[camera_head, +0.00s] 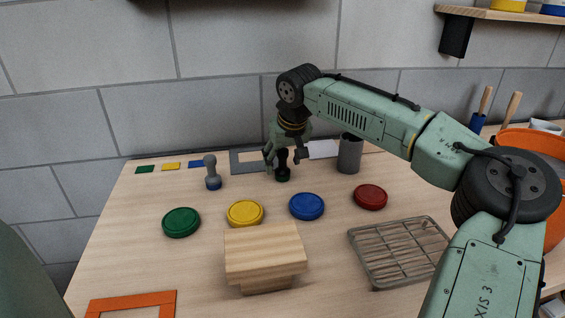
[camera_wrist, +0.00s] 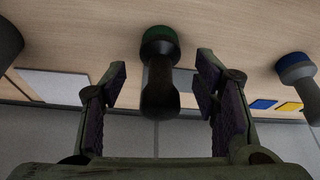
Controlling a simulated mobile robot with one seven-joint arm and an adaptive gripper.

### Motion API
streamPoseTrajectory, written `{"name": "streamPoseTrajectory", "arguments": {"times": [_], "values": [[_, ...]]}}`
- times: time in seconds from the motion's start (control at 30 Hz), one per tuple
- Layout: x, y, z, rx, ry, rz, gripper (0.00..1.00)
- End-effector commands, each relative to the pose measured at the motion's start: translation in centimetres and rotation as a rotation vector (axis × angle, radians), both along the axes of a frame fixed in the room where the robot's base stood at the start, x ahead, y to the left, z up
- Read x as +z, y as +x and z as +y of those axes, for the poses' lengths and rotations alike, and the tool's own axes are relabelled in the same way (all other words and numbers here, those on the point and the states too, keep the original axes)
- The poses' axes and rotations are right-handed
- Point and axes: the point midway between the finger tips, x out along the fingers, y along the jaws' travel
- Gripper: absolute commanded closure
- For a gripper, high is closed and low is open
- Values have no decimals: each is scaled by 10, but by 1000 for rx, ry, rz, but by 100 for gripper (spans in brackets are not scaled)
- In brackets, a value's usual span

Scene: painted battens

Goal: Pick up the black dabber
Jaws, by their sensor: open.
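The black dabber (camera_head: 283,166) stands upright near the back of the table, with a dark knob on top and a green band at its base. It also shows in the wrist view (camera_wrist: 160,75), between the two fingers. My gripper (camera_head: 284,157) is open around the dabber's upper part in the head view. In the wrist view my gripper (camera_wrist: 160,95) has a finger on each side with a visible gap, so the pads appear not to touch it.
A grey dabber with a blue base (camera_head: 212,173) stands to the left, and a grey cup (camera_head: 349,154) close on the right. Green (camera_head: 181,222), yellow (camera_head: 245,213), blue (camera_head: 306,206) and red (camera_head: 370,197) round lids lie in front. A wooden block (camera_head: 264,252) and wire rack (camera_head: 398,251) are nearer.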

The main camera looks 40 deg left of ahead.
Motion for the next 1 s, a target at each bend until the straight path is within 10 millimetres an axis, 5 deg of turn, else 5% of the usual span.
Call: {"name": "streamPoseTrajectory", "arguments": {"times": [0.37, 1.0], "values": [[-11, 2, 4, -1, 1, 1, 46], [-11, 2, 4, 0, 0, 1, 89]]}}
